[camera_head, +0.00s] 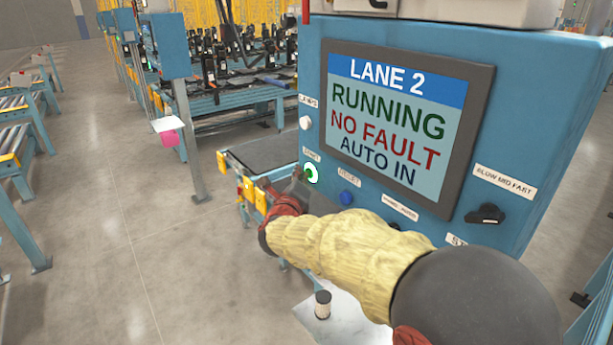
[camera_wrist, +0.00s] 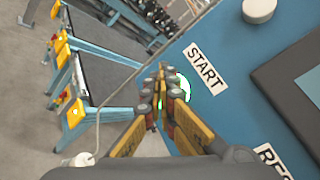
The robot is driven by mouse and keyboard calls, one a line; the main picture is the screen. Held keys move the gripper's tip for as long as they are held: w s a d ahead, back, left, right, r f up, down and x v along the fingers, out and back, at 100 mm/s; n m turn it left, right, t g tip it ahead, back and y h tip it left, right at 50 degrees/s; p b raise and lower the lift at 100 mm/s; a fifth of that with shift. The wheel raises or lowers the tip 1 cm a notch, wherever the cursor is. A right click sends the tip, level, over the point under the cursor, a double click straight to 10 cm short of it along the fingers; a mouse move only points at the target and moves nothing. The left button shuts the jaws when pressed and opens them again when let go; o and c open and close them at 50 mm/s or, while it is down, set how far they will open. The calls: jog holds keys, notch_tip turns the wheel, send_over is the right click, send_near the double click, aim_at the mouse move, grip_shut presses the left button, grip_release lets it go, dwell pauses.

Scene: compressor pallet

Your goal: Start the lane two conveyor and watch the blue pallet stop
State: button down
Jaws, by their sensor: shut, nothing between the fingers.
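The blue control panel (camera_head: 460,65) carries a screen (camera_head: 392,125) that reads LANE 2, RUNNING, NO FAULT, AUTO IN. The start button (camera_head: 311,173) glows green with a white ring. It also shows in the wrist view (camera_wrist: 184,88), beside the START label (camera_wrist: 205,69), partly hidden by my fingers. My gripper (camera_head: 297,187) is shut and empty, with its fingertips at the start button; I cannot tell whether they touch it. In the wrist view my gripper (camera_wrist: 162,80) has its fingertips together. I cannot make out a blue pallet in either view.
A blue reset button (camera_head: 346,198) and a black speed knob (camera_head: 486,214) sit on the panel. A conveyor (camera_head: 268,150) with yellow parts lies behind and left of the panel. Open floor (camera_head: 110,210) stretches to the left.

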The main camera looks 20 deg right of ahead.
dwell(0.4)
jog(key=shift+s+a, duration=0.25)
jog(key=shift+a, duration=0.6)
jog(key=shift+s+a+b, duration=0.15)
jog(key=shift+s+a, duration=0.1)
jog(key=shift+a, duration=0.55)
jog(key=shift+s+a+b, duration=0.15)
jog(key=shift+s+a, duration=0.15)
jog(key=shift+a, duration=0.5)
jog(key=shift+s+a+b, duration=0.15)
jog(key=shift+s+a, duration=0.1)
jog(key=shift+a, duration=0.55)
